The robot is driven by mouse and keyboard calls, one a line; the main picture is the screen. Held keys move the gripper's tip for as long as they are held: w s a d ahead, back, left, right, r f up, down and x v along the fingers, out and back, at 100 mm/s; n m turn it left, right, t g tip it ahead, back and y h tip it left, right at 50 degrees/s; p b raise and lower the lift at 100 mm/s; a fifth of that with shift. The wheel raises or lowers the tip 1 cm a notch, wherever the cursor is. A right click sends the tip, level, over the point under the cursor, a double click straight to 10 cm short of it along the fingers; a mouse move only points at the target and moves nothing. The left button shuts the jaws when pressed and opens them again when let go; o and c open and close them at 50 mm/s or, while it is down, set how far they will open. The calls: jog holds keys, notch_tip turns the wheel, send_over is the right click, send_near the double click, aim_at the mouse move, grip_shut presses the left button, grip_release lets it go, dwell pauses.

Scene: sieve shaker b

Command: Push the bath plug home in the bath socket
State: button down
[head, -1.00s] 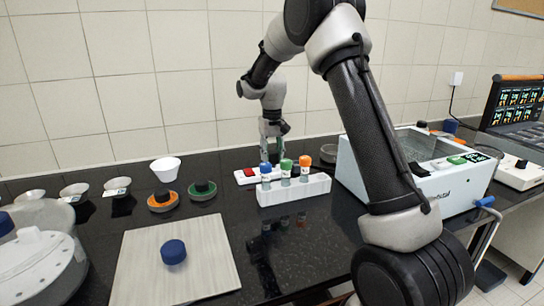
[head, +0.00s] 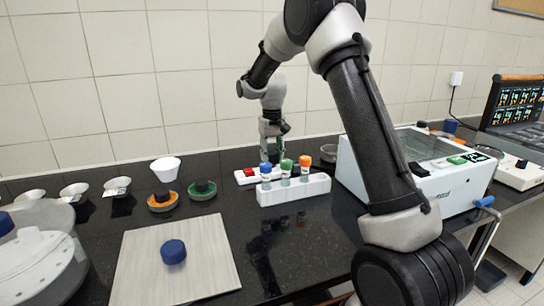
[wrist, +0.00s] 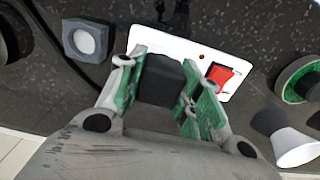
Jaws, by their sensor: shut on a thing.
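My gripper (wrist: 158,95) is shut on a black plug (wrist: 160,80), with a green-padded finger on each side of it. The plug is over or against the white power strip (wrist: 200,52), which has a red switch (wrist: 219,75). The bath socket is not distinct; the plug and fingers cover that part of the strip, so I cannot tell how deep the plug sits. In the head view my gripper (head: 273,150) is low behind the tube rack, at the right part of the power strip (head: 246,178).
The white rack (head: 293,191) with blue, green and orange-capped tubes stands in front of my gripper. The shaker bath (head: 415,175) is to the right. A grey block (wrist: 87,40) and a black cable lie beside the strip. An orange-ringed stand and white bowl (head: 165,168) are left.

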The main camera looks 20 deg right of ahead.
aim_at(272, 151)
jog(key=shift+f, duration=0.45)
jog(key=c, duration=0.9)
grip_release()
jog(key=shift+r, duration=0.15)
notch_tip(272, 151, up, 12)
jog(key=shift+f, duration=0.1)
